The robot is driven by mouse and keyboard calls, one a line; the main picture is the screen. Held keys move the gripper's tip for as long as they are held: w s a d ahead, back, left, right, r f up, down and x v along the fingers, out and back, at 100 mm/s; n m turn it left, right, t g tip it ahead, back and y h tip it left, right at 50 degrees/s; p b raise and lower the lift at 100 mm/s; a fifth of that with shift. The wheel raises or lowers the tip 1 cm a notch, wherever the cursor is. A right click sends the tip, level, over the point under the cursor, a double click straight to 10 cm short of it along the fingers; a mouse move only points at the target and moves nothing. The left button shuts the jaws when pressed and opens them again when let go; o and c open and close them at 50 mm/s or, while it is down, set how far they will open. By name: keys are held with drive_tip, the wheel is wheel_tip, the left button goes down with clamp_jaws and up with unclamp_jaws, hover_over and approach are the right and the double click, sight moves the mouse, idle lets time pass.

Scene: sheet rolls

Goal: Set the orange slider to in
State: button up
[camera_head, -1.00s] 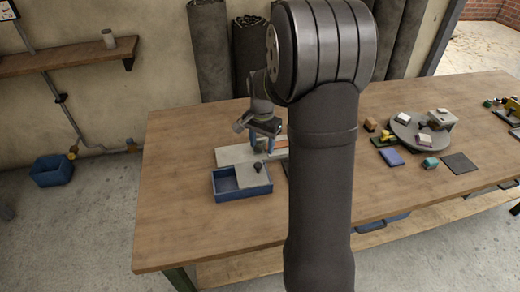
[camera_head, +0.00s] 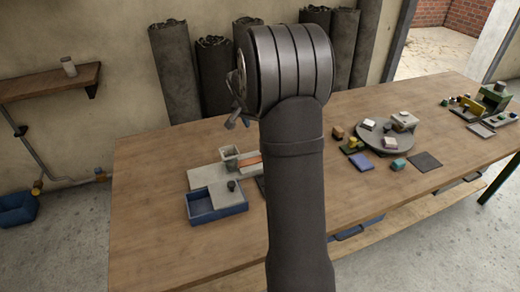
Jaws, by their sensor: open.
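An orange piece (camera_head: 247,161), which looks like the orange slider, lies along the pale grey plate (camera_head: 203,178) behind the blue box. Its right end is hidden behind my arm, so I cannot tell its setting. My gripper (camera_head: 238,122) is above and behind the plate, mostly covered by my own arm link. Its fingertips are small in view, open, and apart from the orange piece.
A blue box (camera_head: 202,211) with a grey lid and black knob (camera_head: 231,185) stands before the plate. A grey open cup (camera_head: 229,157) stands beside the orange piece. A grey turntable (camera_head: 372,147) with several blocks is to the right. The table's left part (camera_head: 145,200) is clear.

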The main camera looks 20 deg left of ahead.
drive_tip(key=x, duration=1.6)
drive_tip(key=shift+f, duration=0.3)
